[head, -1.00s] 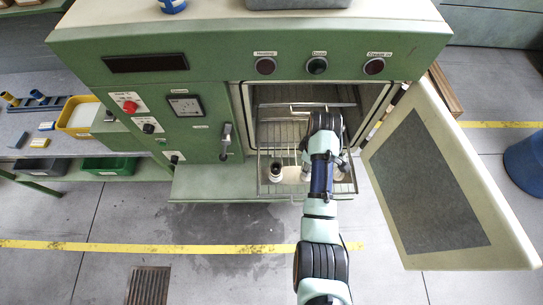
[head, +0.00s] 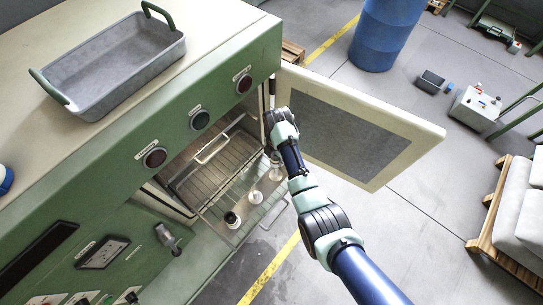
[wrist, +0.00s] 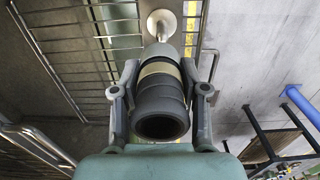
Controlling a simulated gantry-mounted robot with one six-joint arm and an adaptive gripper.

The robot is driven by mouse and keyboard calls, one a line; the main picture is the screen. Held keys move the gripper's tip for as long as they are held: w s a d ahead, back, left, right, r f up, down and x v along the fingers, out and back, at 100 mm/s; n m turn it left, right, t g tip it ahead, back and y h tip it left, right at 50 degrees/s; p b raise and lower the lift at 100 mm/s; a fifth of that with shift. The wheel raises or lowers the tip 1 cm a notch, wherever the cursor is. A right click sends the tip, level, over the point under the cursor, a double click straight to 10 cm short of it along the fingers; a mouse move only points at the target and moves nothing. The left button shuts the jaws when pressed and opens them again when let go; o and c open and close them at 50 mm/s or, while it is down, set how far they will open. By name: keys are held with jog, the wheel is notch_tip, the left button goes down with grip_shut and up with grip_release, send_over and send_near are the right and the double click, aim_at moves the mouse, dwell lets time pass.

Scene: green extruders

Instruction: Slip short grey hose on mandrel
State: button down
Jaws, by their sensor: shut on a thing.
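The short grey hose (wrist: 160,98), dark with a pale band near its far end, is between the two fingers of my gripper (wrist: 163,75) in the wrist view. The gripper is shut on it. A pale mandrel with a round base (wrist: 160,20) shows just beyond the hose's far end, roughly in line with it. I cannot tell whether the hose is around the mandrel or only before it. In the head view my gripper (head: 275,152) is above the right end of the rack's front row; the hose is hard to make out there.
The wire rack (head: 207,175) extends from the open green oven (head: 225,75). A bare white mandrel (head: 256,197) and a dark-topped one (head: 232,219) stand left of my gripper. The open door (head: 345,120) is close on the right. A grey tray (head: 115,65) sits on top.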

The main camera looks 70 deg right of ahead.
aim_at(277, 169)
jog(key=shift+s+f+b, duration=0.15)
jog(key=shift+f+b, duration=0.2)
jog(key=shift+f, duration=0.05)
notch_tip(277, 169, down, 4)
jog(key=b, duration=0.4)
jog(key=shift+r, duration=0.15)
jog(key=shift+r+p, duration=0.1)
jog(key=shift+p, duration=0.2)
jog(key=shift+f, duration=0.25)
jog(key=shift+f+b, duration=0.95)
jog(key=shift+f, duration=0.35)
jog(key=shift+f+b, duration=0.85)
jog(key=shift+f, duration=0.4)
jog(key=shift+f, duration=0.15)
